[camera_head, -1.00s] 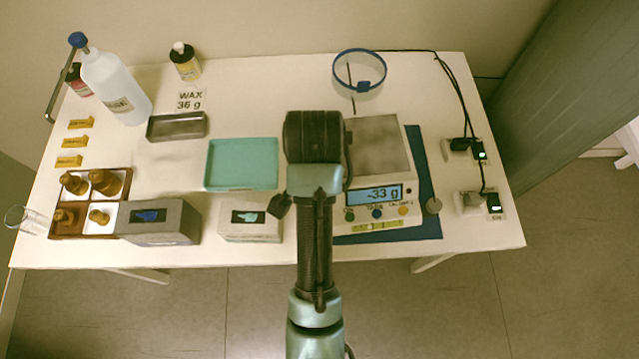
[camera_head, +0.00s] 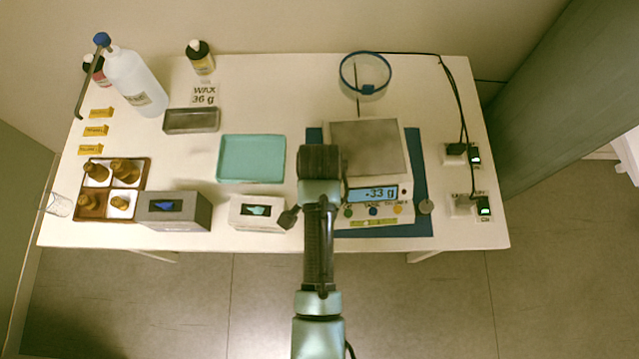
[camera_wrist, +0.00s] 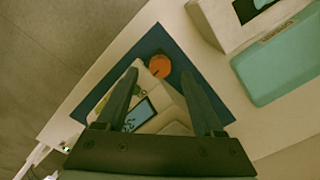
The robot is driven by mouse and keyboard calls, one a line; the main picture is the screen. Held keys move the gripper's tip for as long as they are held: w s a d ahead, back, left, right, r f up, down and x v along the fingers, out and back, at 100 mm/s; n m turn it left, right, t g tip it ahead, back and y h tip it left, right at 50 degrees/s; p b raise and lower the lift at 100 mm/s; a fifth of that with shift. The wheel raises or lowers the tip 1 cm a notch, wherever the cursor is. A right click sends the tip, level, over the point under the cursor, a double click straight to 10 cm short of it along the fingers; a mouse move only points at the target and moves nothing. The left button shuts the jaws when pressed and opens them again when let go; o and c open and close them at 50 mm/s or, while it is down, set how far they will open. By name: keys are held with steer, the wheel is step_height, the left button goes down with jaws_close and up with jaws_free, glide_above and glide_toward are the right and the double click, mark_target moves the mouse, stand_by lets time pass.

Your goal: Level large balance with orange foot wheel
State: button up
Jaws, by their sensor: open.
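The large balance (camera_head: 368,150) stands on a blue mat (camera_head: 418,170) right of the table's middle. It has a grey pan and a lit display (camera_head: 373,194) reading -33 g. My gripper (camera_wrist: 160,74) is open and empty, pointing down over that corner. The wheel appears between its fingertips; I cannot tell the height gap. The fingers are hidden in the head view.
A teal tray (camera_head: 251,180) and a glove box (camera_head: 257,214) lie left of my arm. A blue-rimmed ring (camera_head: 365,92) stands behind the balance. Cables and plugs (camera_head: 463,204) lie to the right.

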steer(key=shift+f, duration=1.6)
jaws_close()
